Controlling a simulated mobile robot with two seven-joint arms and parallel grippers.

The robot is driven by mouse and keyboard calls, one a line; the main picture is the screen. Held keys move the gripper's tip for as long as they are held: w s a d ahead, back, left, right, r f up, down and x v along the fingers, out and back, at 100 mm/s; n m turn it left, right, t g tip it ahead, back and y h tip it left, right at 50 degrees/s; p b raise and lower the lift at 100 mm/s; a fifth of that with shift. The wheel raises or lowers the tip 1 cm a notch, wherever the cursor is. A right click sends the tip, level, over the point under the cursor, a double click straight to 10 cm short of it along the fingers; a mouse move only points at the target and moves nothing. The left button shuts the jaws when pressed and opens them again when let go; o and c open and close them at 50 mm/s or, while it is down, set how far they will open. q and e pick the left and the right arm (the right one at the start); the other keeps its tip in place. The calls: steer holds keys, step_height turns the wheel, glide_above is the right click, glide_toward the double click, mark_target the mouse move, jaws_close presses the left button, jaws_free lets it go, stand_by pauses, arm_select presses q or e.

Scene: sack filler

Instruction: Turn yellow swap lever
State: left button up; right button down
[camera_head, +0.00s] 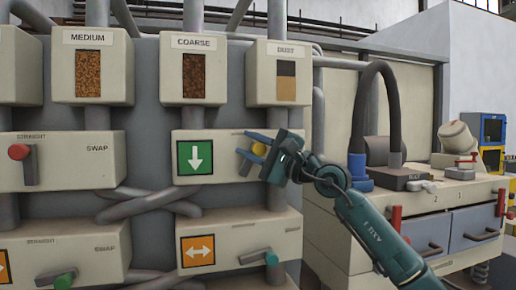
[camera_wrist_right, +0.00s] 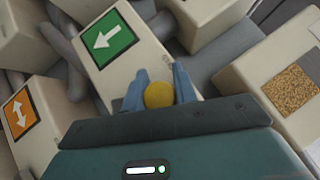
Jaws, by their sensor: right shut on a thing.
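The yellow swap lever's round knob (camera_head: 259,149) sits on the cream box with the green down-arrow sign (camera_head: 195,157), in the middle of the head view. My right gripper (camera_head: 254,148) is shut on this lever, with its blue fingers on either side of the knob. In the right wrist view the yellow knob (camera_wrist_right: 158,94) shows between the two blue fingers (camera_wrist_right: 160,92). The lever's grey arm (camera_head: 245,163) shows only partly, below and left of the fingers. My left gripper is not in view.
A red-knobbed lever (camera_head: 19,152) is on the box at left. Green-knobbed levers (camera_head: 271,258) are on the lower boxes. Grey pipes cross between the boxes. A cabinet with drawers (camera_head: 425,235) and a black hose (camera_head: 388,95) stand at right.

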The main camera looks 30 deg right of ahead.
steer(key=shift+w+a+r+n+g+p, duration=0.15)
steer(key=shift+a+r+n+g+p, duration=0.25)
steer(key=shift+n+g+p, duration=0.35)
steer(key=shift+w+a+f+n+g+p, duration=0.1)
steer(key=shift+a+f+n+g+p, duration=0.1)
steer(key=shift+a+n+g+p, duration=0.5)
steer(key=shift+f+n+h+p, duration=0.1)
steer(key=shift+n+h+p, duration=0.3)
steer(key=shift+n, duration=0.15)
steer(key=shift+a+f+g, duration=0.1)
steer(key=shift+a+g, duration=0.1)
steer(key=shift+g, duration=0.25)
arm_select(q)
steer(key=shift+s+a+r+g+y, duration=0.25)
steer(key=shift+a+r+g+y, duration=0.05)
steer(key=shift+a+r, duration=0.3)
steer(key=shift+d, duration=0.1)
arm_select(e)
steer(key=shift+w+f, duration=0.1)
steer(key=c, duration=1.1)
jaws_free()
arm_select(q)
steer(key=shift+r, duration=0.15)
